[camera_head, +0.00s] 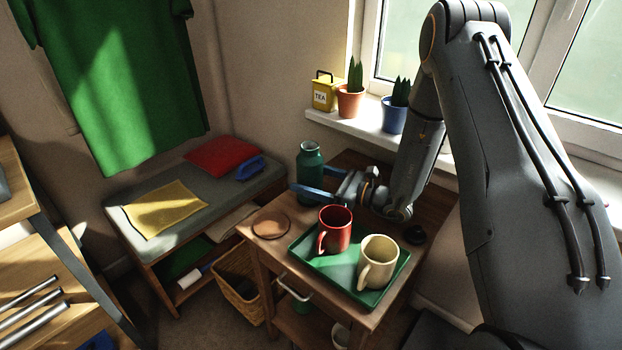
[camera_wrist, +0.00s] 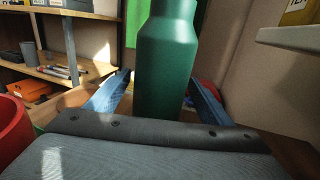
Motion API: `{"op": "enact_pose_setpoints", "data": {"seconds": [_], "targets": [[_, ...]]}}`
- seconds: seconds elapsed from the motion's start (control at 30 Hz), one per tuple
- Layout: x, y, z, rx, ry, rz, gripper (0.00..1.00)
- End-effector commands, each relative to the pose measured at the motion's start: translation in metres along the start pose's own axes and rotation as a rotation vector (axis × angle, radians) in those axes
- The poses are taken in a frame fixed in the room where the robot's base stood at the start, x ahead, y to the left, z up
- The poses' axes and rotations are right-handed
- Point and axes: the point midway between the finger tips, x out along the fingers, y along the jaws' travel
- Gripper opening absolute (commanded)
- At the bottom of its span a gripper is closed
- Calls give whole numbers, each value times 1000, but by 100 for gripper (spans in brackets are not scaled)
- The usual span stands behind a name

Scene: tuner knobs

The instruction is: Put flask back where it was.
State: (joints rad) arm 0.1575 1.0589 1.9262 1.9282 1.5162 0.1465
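The dark green flask (camera_head: 311,172) stands upright at the back left of the small wooden table (camera_head: 260,251). In the wrist view the flask (camera_wrist: 166,70) fills the middle, its top cut off. My gripper (camera_head: 308,181) reaches in from the right, low around the flask, with one blue finger in front and the other partly hidden behind it. In the wrist view the fingers of my gripper (camera_wrist: 158,92) flank the flask, with a visible gap on each side. The gripper looks open. The flask's base is partly hidden.
A brown round coaster (camera_head: 271,224) lies bare at the table's left front. A green tray (camera_head: 345,284) holds a red mug (camera_head: 335,229) and a cream mug (camera_head: 378,262). A windowsill (camera_head: 353,122) with potted plants is behind; a cushioned bench (camera_head: 195,203) stands left.

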Motion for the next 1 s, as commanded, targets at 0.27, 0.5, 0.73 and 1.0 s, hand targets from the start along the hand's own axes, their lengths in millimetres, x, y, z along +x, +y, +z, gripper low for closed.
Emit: {"op": "enact_pose_setpoints", "data": {"seconds": [0.27, 0.5, 0.73, 1.0], "targets": [[-7, -1, 3, 0, 0, -2, 74], [-52, -2, 2, 2, 1, -5, 74], [-96, -1, 2, 0, 0, -4, 74], [-119, 0, 3, 1, 0, -1, 74]]}}
